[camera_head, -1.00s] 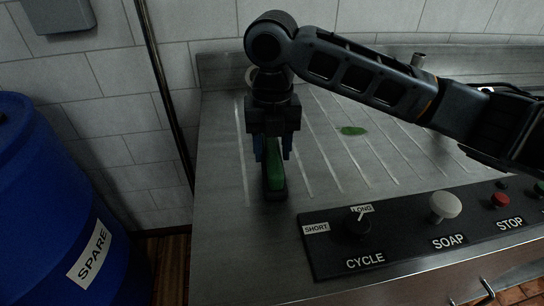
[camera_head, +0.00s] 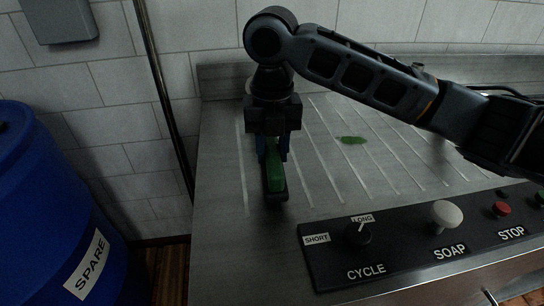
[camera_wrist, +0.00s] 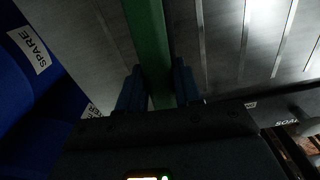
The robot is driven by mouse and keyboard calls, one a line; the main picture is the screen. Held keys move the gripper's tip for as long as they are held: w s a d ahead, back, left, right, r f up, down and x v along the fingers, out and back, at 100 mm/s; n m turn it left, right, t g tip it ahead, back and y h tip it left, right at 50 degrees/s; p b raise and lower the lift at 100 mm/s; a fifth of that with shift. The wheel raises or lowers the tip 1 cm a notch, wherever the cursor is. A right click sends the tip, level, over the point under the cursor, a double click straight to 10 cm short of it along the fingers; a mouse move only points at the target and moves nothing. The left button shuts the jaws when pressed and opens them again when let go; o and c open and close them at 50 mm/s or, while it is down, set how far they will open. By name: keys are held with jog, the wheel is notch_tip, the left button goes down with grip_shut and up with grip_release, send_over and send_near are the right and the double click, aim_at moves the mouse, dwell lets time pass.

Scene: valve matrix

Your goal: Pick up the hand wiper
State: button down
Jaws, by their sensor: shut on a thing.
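The hand wiper (camera_head: 276,171) has a green handle and a dark lower part, and lies over the left end of the ribbed metal counter. My gripper (camera_head: 272,152) points down from above and is shut on the green handle. In the wrist view the handle (camera_wrist: 150,45) runs between my two blue fingers (camera_wrist: 159,88). I cannot tell whether the wiper touches the counter or is just above it. My gripper hides part of the handle.
A control panel (camera_head: 400,265) with knobs and buttons lies along the counter's front, right of the wiper. A flat green piece (camera_head: 353,140) lies on the ribbed counter (camera_head: 325,180). A blue barrel (camera_head: 40,190) stands left. A dark vertical pipe (camera_head: 160,90) runs behind.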

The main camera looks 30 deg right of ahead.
jog(key=shift+r, duration=0.95)
jog(key=d+r+b, duration=0.1)
jog(key=d+r, duration=0.6)
jog(key=d, duration=0.4)
jog(key=shift+w+d, duration=0.15)
jog(key=shift+d, duration=0.2)
jog(key=c, duration=1.3)
grip_release()
jog(key=shift+c, duration=0.2)
jog(key=c, duration=0.4)
jog(key=shift+o, duration=0.2)
